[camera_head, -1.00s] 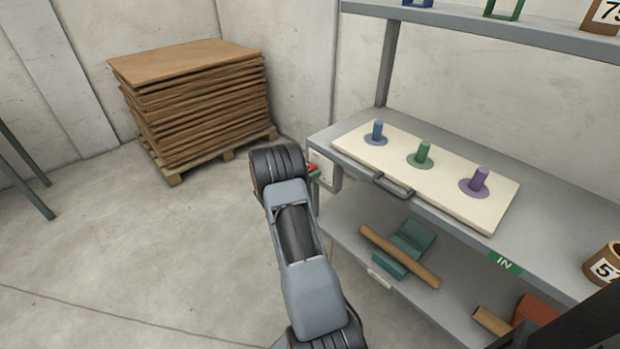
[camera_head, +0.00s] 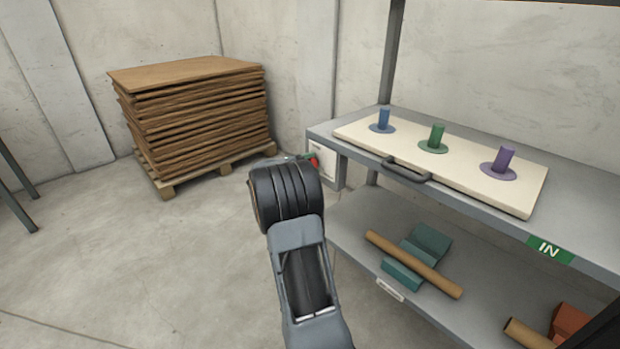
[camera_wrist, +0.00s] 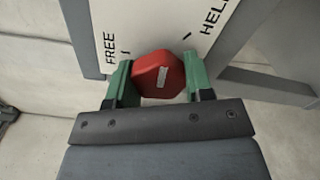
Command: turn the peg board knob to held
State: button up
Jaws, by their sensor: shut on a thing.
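The red knob (camera_wrist: 158,75) sits on a white panel (camera_wrist: 150,25) marked FREE on the left and HELD, partly cut off, on the right. The pale line on the knob points up between the two tick marks, pointing at neither word. My gripper (camera_wrist: 150,85) has its green fingers on both sides of the knob and is shut on it. In the head view the red knob (camera_head: 314,161) shows small at the shelf's left end, mostly hidden by my wrist. The peg board (camera_head: 465,175) lies on the shelf with blue, green and purple pegs.
The steel shelf (camera_head: 490,212) runs to the right, with a green IN label. A lower shelf (camera_head: 352,222) holds a brown tube on a teal cradle. A pallet of brown boards (camera_head: 195,115) stands behind left. The floor at left is clear.

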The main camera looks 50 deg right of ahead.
jog(key=m+b, duration=0.1)
jog(key=b, duration=0.1)
jog(key=m+b, duration=0.2)
jog(key=shift+f+m+b, duration=0.3)
jog(key=shift+r+m+b, duration=0.25)
jog(key=shift+m+b, duration=0.4)
jog(key=shift+m, duration=1.05)
jog(key=o, duration=0.9)
jog(key=a+p, duration=0.1)
jog(key=a, duration=0.3)
jog(key=a+p, duration=0.1)
jog(key=a, duration=0.4)
jog(key=w+a+p, duration=0.1)
jog(key=a, duration=0.3)
jog(key=shift+a+p, duration=0.4)
jog(key=shift+r, duration=0.15)
